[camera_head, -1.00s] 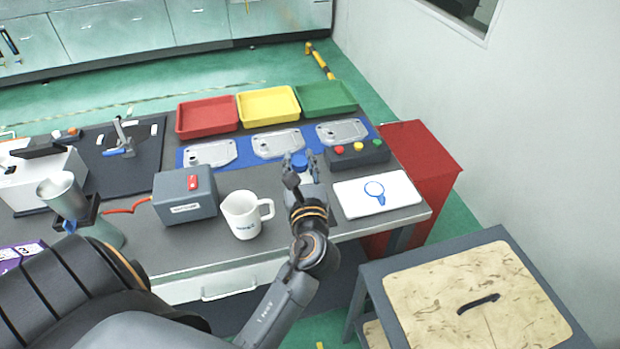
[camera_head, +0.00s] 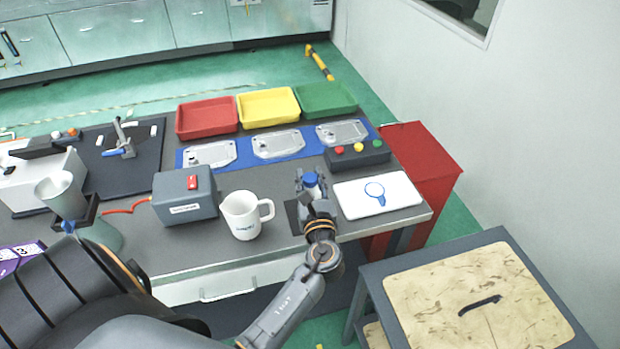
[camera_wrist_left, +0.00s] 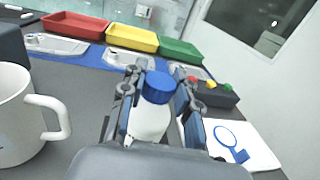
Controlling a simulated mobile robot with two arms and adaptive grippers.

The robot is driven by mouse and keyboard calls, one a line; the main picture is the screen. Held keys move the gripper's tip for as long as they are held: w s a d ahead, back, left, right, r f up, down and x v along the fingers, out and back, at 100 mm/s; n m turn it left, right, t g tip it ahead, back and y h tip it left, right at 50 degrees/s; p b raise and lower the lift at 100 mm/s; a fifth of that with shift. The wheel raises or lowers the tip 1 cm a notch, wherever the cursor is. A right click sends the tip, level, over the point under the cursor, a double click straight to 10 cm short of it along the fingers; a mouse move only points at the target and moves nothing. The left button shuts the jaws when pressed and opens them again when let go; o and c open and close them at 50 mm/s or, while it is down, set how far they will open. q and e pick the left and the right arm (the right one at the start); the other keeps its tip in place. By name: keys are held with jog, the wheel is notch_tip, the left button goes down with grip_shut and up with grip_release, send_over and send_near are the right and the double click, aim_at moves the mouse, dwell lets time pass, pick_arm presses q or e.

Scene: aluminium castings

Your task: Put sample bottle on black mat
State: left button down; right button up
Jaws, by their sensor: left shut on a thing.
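The sample bottle, white with a blue cap (camera_head: 311,179), is between the fingers of my left gripper (camera_head: 311,184). In the left wrist view the white bottle body (camera_wrist_left: 150,119) stands upright with the gripper's fingers shut on it from both sides. A small black mat (camera_head: 293,214) shows at the left of my left wrist, near the table's front edge; the wrist and gripper hide part of it. The bottle appears at or just behind that mat; its base is hidden, so I cannot tell whether it touches anything. My right gripper is not in view.
A white mug (camera_head: 241,215) stands left of the gripper, with a grey box (camera_head: 185,196) beyond it. A white board (camera_head: 377,195) with a blue magnifier mark lies to the right. A button box (camera_head: 357,156) and blue strip with metal castings (camera_head: 278,145) lie behind.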

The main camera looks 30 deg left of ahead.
pick_arm(q)
jog(key=c, duration=1)
grip_release()
jog(key=shift+f, duration=0.1)
